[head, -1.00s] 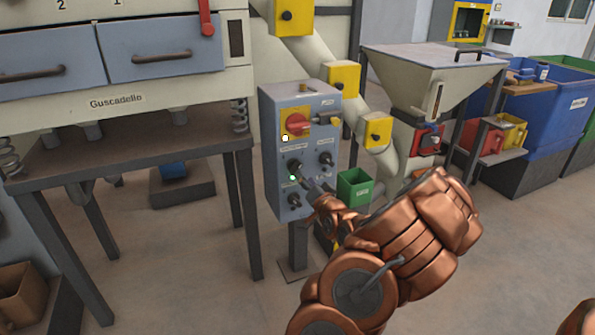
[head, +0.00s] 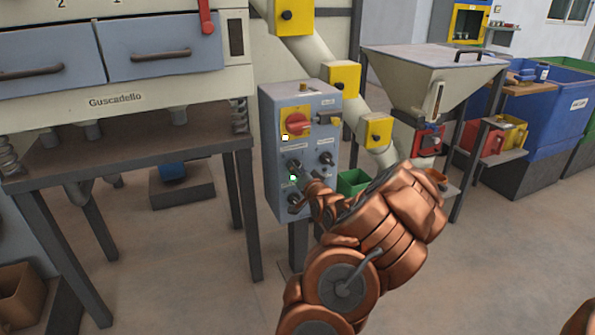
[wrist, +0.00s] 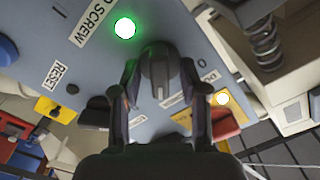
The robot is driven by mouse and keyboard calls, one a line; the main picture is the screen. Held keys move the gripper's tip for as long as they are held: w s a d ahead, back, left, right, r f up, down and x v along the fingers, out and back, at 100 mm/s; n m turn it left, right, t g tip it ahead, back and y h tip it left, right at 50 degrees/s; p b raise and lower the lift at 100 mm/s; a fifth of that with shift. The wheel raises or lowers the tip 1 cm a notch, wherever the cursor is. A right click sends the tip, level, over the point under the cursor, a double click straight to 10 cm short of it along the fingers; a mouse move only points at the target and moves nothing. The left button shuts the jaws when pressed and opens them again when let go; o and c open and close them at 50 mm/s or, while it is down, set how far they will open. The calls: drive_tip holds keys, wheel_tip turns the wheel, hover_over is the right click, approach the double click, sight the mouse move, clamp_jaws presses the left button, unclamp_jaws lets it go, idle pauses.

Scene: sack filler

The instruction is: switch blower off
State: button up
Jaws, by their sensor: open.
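The grey-blue control panel (head: 275,170) stands on a post at centre. It carries a red rotary switch (head: 297,123) on a yellow plate and several dark knobs. My gripper (wrist: 159,72) is open, its fingers on either side of one dark knob (wrist: 158,66); contact is not clear. This appears to be the upper-left knob (head: 294,163) in the head view. Its label is partly hidden and unreadable, so I cannot tell if it is the blower's. A green lamp (wrist: 125,27) is lit near a label ending "D SCREW". A pale lamp (wrist: 222,98) glows near the red switch.
The Guascadello machine (head: 120,100) stands on a dark frame at left. A hopper (head: 430,75) is behind at right, with blue bins (head: 560,110) beyond. Another knob (head: 326,158) sits close to the right on the panel. Floor in front is clear.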

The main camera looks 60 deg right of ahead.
clamp_jaws()
drive_tip(key=shift+n, duration=0.3)
idle(0.3)
drive_tip(key=n+b, duration=0.1)
drive_tip(key=n, duration=0.1)
drive_tip(key=shift+f+n, duration=0.15)
drive_tip(key=shift+n, duration=0.15)
drive_tip(key=n+b, duration=0.2)
drive_tip(key=n, duration=0.2)
drive_tip(key=n+b, duration=0.3)
drive_tip(key=n, duration=0.2)
drive_tip(key=shift+n, duration=0.4)
drive_tip(key=shift+n+b, duration=0.8)
drive_tip(key=shift+n, duration=0.7)
drive_tip(key=shift+r, duration=0.2)
